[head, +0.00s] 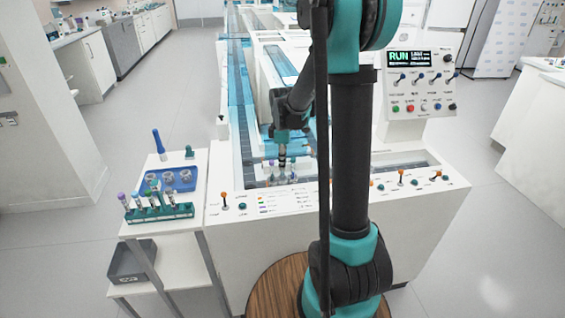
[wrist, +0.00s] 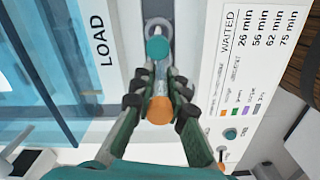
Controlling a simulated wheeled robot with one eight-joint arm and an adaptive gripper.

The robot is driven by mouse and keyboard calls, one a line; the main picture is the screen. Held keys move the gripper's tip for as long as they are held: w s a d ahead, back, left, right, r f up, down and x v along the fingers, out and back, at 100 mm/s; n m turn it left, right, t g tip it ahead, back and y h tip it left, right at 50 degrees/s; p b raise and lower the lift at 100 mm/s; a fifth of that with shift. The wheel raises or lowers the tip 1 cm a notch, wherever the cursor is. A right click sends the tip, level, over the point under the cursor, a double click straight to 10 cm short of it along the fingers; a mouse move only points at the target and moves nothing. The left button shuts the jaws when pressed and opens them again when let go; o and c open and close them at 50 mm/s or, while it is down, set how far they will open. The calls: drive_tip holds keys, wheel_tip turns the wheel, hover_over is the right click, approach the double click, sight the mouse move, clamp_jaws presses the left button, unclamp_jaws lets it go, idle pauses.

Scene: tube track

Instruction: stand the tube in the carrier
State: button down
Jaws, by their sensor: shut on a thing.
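My gripper (head: 281,160) is low over the track at the front of the white machine. In the wrist view its two fingers (wrist: 161,88) are shut on a clear tube with an orange cap (wrist: 159,111). A teal round cap (wrist: 157,49) shows just beyond the fingertips, in line with the held tube. A grey ring-shaped carrier (wrist: 157,25) sits in the track slot beside the LOAD lettering, partly hidden by the teal cap. I cannot tell whether the held tube touches the carrier. Small tubes show below the gripper in the head view, too small to make out.
A green rack (head: 160,213) with several capped tubes and a blue tray (head: 187,186) with grey carriers stand on the side table at left. A control panel (head: 417,82) reading RUN rises at right. Small levers line the machine's front edge.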

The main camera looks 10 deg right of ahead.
drive_tip(key=shift+f, duration=1.35)
idle(1.0)
drive_tip(key=c, duration=1.4)
unclamp_jaws()
drive_tip(key=shift+c, duration=0.2)
drive_tip(key=shift+r, duration=0.1)
wheel_tip(320, 180, up, 12)
drive_tip(key=shift+f, duration=0.1)
